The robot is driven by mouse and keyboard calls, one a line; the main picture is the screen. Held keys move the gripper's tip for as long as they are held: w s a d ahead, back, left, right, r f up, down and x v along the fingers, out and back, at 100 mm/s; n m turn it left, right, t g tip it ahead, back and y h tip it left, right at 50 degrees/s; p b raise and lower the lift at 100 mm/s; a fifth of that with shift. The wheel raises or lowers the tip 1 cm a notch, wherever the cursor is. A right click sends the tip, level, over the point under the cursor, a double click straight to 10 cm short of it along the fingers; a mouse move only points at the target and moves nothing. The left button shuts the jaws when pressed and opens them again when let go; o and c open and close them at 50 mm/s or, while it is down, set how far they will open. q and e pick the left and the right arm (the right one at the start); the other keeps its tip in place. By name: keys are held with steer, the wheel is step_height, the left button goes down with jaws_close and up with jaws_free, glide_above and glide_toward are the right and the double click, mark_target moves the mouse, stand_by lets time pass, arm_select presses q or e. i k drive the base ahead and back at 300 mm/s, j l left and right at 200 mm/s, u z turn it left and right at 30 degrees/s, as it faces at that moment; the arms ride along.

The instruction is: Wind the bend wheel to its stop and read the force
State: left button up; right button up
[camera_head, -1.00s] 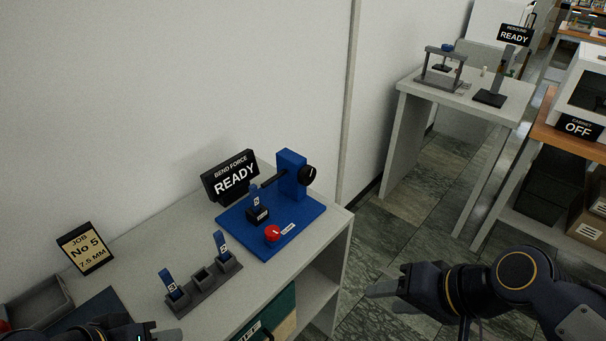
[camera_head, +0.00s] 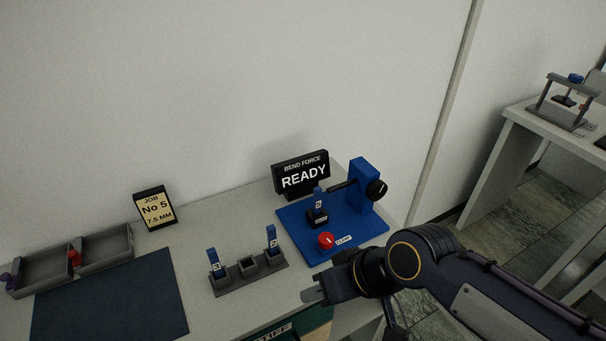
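The blue bend press (camera_head: 292,219) stands on the table under a black sign (camera_head: 301,175) reading "BEND FORCE READY". Its black bend wheel (camera_head: 377,190) is on the right side of the blue upright (camera_head: 358,184). A blue numbered strip (camera_head: 318,199) stands upright in the black clamp block (camera_head: 317,217). A red clamp button (camera_head: 325,240) is at the plate's front. My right gripper (camera_head: 312,295) is in front of the press, pointing left, apart from the wheel; its fingers are seen side-on, so the gap is unclear. My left gripper is out of view.
A grey rack (camera_head: 248,278) holds two blue strips, with its middle slot empty. A "JOB No 5, 7.5 MM" card (camera_head: 155,207), a dark mat (camera_head: 110,300) and a grey divided tray (camera_head: 103,249) are to the left. Another bench (camera_head: 535,127) stands at right.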

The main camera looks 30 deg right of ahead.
mark_target(377, 189)
steer(key=l+u, duration=0.3)
steer(key=k+l+u, duration=0.2)
steer(key=l+u, duration=0.15)
steer(key=l, duration=0.15)
steer(key=k+l+u, duration=0.15)
steer(key=l+u, duration=0.15)
steer(key=k+l+u, duration=0.3)
steer(key=l, duration=0.15)
steer(key=k+l+u, duration=0.1)
steer(key=l+u, duration=0.2)
steer(key=k+l, duration=0.3)
steer(key=l, duration=0.2)
steer(key=k+l+u, duration=0.1)
steer(key=k+l, duration=0.6)
steer(key=l, duration=0.2)
steer(key=i+l, duration=0.2)
steer(key=l, duration=0.2)
